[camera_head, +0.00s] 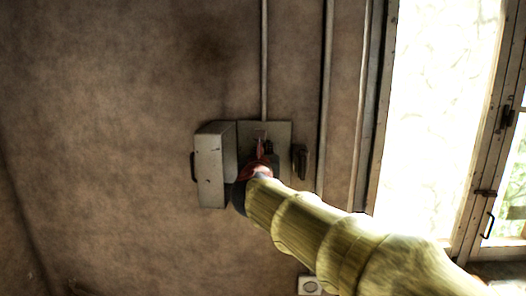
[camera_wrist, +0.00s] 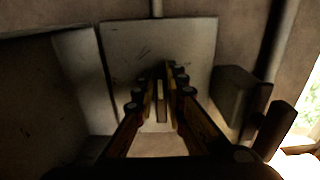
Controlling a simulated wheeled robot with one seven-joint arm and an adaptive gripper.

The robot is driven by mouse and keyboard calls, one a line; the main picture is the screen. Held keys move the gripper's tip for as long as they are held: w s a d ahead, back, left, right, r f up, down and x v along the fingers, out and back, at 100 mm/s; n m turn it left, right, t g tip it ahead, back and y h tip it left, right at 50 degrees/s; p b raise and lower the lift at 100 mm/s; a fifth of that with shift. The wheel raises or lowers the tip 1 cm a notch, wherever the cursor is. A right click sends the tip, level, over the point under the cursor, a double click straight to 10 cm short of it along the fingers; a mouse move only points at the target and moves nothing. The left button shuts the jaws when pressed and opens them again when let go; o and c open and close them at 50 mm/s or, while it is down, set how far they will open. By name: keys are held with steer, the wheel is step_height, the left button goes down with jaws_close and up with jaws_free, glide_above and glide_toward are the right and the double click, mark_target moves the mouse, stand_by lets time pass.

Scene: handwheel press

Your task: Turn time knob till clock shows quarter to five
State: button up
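No clock face and no time knob can be made out in either view. A grey metal box on the wall has its cover (camera_head: 211,165) swung out to the left; the cover (camera_wrist: 84,75) also fills the left of the wrist view. Its flat back plate (camera_wrist: 185,38) faces me. My gripper (camera_head: 262,152) is in front of the plate in the head view, hiding part of it. In the wrist view, the two fingers of my gripper (camera_wrist: 164,88) reach towards the plate, with a narrow pale upright piece (camera_wrist: 160,97) between their tips. Whether they touch it is too dark to tell.
A dark handle-like part (camera_head: 300,161) sticks out at the box's right side; it is close to the right finger in the wrist view (camera_wrist: 235,95). Pipes (camera_head: 325,90) run up the wall. A bright window (camera_head: 435,100) is at the right, a socket (camera_head: 310,285) below.

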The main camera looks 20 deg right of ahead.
jaws_close()
steer(key=shift+b, duration=0.35)
steer(key=shift+s+d+f+m+b, duration=0.1)
steer(key=shift+d+f+m+b, duration=0.2)
steer(key=shift+m+b, duration=1.9)
steer(key=shift+s+d+f+m+b, duration=0.15)
steer(key=shift+d+m+b, duration=0.3)
steer(key=shift+m+b, duration=1.7)
steer(key=shift+s+d+f+m+b, duration=0.1)
steer(key=shift+d+f+m+b, duration=0.2)
steer(key=shift+m+b, duration=1.85)
steer(key=shift+n+b, duration=0.5)
steer(key=shift+b, duration=0.3)
steer(key=shift+o, duration=2.4)
jaws_free()
steer(key=shift+o, duration=0.4)
